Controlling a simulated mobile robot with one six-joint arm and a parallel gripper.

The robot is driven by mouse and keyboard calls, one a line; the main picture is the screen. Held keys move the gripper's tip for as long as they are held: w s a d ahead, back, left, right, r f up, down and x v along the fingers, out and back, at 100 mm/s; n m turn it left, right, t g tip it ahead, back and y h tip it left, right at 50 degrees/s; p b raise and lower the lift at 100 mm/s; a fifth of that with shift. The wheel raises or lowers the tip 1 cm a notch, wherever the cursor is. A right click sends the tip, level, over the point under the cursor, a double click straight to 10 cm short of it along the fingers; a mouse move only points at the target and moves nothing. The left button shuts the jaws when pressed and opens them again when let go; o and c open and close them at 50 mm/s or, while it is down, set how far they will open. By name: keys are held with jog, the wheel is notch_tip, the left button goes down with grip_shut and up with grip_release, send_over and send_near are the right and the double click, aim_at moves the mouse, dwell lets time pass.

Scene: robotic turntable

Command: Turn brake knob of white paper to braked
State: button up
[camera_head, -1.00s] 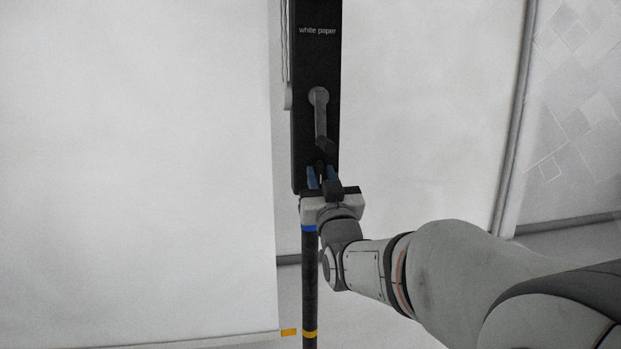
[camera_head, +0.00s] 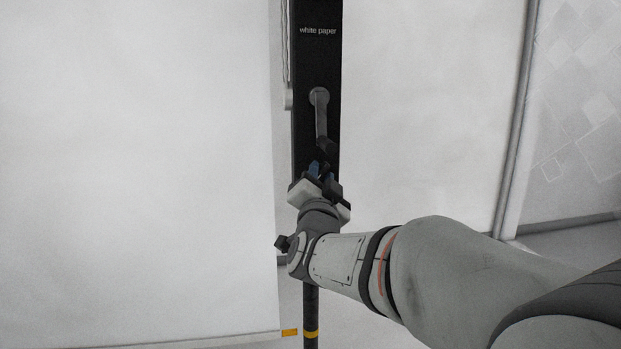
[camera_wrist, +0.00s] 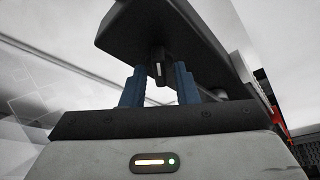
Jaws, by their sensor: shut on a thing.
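A tall black panel (camera_head: 316,62) with the label "white paper" hangs in the middle of the head view. A grey crank handle (camera_head: 321,115) with a dark grip hangs down on its face. My gripper (camera_head: 317,168) is at the lower end of the panel, below the crank, and looks tilted. In the wrist view, the brake knob (camera_wrist: 158,62) is a small dark knob with a pale mark on the panel's end. It sits between the blue fingers of my gripper (camera_wrist: 160,70), which is shut on it. In the head view the fingers hide the knob.
Large white paper sheets hang left (camera_head: 140,150) and right (camera_head: 430,120) of the panel. A dark pole (camera_head: 311,315) with a yellow band stands below it. A grey vertical post (camera_head: 515,120) is on the right. The crank grip is close above my fingers.

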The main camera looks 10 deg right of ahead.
jog(key=m+g, duration=0.1)
jog(key=m, duration=0.2)
jog(key=m+g+h, duration=0.1)
jog(key=m, duration=0.2)
jog(key=shift+a+r+m+p, duration=0.1)
jog(key=shift+r+m+p, duration=0.05)
jog(key=shift+m+p, duration=0.2)
jog(key=shift+m+g+p, duration=0.55)
jog(key=shift+m+g, duration=0.15)
jog(key=shift+m, duration=0.75)
jog(key=o, duration=0.7)
jog(key=shift+c, duration=0.2)
jog(key=shift+s, duration=0.1)
